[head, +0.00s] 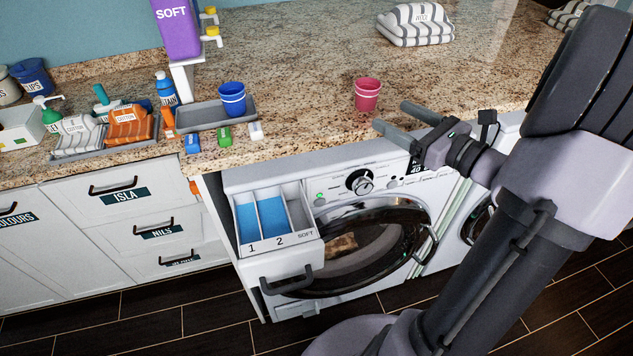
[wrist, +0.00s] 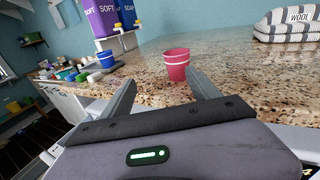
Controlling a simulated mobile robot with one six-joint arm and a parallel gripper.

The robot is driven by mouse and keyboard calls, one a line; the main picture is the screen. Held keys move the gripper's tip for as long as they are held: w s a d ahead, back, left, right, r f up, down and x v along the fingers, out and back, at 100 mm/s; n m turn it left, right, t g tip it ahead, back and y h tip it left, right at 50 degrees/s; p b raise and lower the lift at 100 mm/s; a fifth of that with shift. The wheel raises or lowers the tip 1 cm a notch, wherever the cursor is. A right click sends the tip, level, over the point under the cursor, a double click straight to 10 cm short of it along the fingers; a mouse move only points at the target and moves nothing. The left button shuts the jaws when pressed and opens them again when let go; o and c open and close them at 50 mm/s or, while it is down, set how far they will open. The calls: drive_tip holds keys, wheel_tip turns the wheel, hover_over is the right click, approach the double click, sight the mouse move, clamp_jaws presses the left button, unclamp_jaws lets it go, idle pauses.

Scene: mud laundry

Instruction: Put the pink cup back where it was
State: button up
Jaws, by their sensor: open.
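The pink cup (head: 367,95) stands upright on the granite counter above the washing machine, close to its front edge. It also shows in the wrist view (wrist: 176,66), just beyond my fingertips. My gripper (head: 391,117) is open and empty, its two fingers pointing left toward the counter. The cup is a short way past the fingers and is not between them. A grey tray (head: 190,115) lies on the counter to the left, and a blue cup (head: 232,99) stands on it at its right end.
The detergent drawer (head: 288,254) of the washing machine (head: 385,215) is pulled out, with blue in two compartments. A purple SOFT dispenser (head: 178,28) stands behind the tray. Striped towels (head: 414,25) lie at the back. Small blue, green and white blocks sit before the tray. The counter between cup and towels is clear.

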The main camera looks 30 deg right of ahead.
drive_tip(key=a+n+g+y, duration=0.5)
drive_tip(key=a+n+g, duration=0.45)
drive_tip(key=a, duration=1.15)
drive_tip(key=s+a+f+n+g+h, duration=0.1)
drive_tip(key=s+a+n+h, duration=0.5)
drive_tip(key=s+a+n, duration=0.6)
drive_tip(key=n+g, duration=0.1)
drive_tip(key=n, duration=0.6)
drive_tip(key=shift+s, duration=0.4)
drive_tip(key=shift+n, duration=0.25)
